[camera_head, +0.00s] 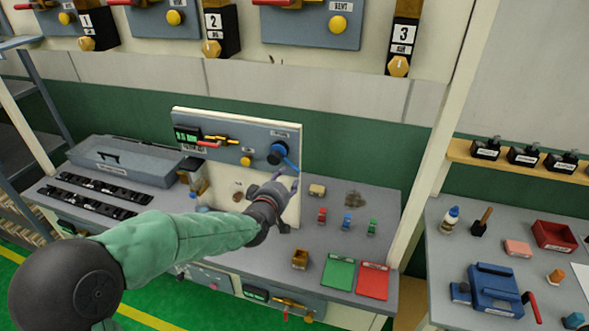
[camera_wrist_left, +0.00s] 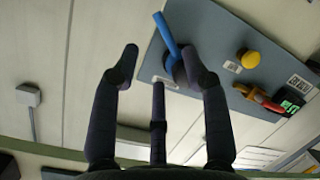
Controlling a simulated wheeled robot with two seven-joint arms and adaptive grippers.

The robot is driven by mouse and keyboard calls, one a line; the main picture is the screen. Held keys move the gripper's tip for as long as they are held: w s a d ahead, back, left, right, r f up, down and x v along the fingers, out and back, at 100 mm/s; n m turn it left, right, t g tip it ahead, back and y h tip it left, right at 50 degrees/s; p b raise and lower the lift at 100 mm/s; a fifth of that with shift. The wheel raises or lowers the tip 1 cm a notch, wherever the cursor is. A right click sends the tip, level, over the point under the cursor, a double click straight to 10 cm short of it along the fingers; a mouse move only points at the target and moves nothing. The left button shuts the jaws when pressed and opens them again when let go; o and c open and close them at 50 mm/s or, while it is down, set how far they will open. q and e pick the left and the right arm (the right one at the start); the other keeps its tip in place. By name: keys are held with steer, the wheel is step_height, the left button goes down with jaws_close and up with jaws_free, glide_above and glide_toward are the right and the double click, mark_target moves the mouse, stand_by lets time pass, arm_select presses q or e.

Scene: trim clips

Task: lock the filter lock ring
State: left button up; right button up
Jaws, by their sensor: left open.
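The filter lock ring, as far as I can tell, is the dark round knob with a blue lever (camera_head: 285,158) at the right end of the blue-grey panel (camera_head: 225,137). In the left wrist view the blue lever (camera_wrist_left: 168,36) slants up and left from the dark hub. My left gripper (camera_head: 287,181) is just below and in front of the knob, open and empty. In the left wrist view its spread fingers (camera_wrist_left: 160,55) point toward the panel, with one fingertip overlapping the hub. I cannot tell whether they touch. My right gripper is out of view.
The panel also carries a yellow knob (camera_head: 246,161) and a red-yellow handle (camera_head: 213,141). Small coloured clips (camera_head: 347,220) stand on the bench right of my arm. Green (camera_head: 338,272) and red (camera_head: 373,281) mats lie at the front. A grey case (camera_head: 120,160) is at left.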

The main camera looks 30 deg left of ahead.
mark_target(295, 168)
arm_select(q)
steer(key=x, duration=0.9)
steer(key=shift+w+a+f, duration=0.1)
steer(key=shift+w+f, duration=0.05)
steer(key=shift+w, duration=0.2)
jaws_close()
